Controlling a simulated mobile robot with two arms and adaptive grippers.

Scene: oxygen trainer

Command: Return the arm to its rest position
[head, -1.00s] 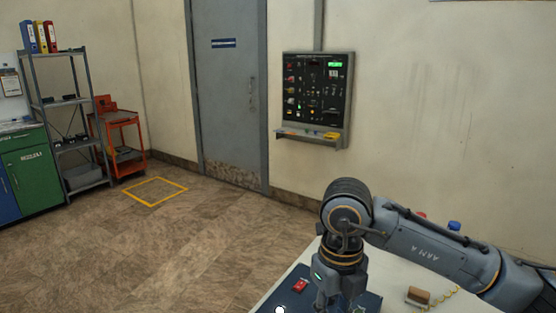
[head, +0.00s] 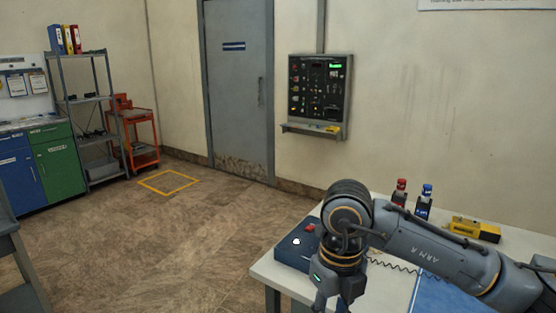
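My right arm (head: 425,245) reaches in from the right over the table and bends down at its elbow-like joint. My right gripper (head: 334,303) hangs at the lower edge of the picture, in front of the table's near left side. Its fingertips are cut off by the frame, so whether it is open or shut does not show. My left arm and gripper are not in view.
The white table (head: 272,271) holds a blue box (head: 292,253) with a red part, red (head: 399,192) and blue (head: 424,202) capped items, and a yellow tool (head: 470,229). A control panel (head: 319,88) hangs on the wall. Floor at left is open around a yellow square (head: 168,182).

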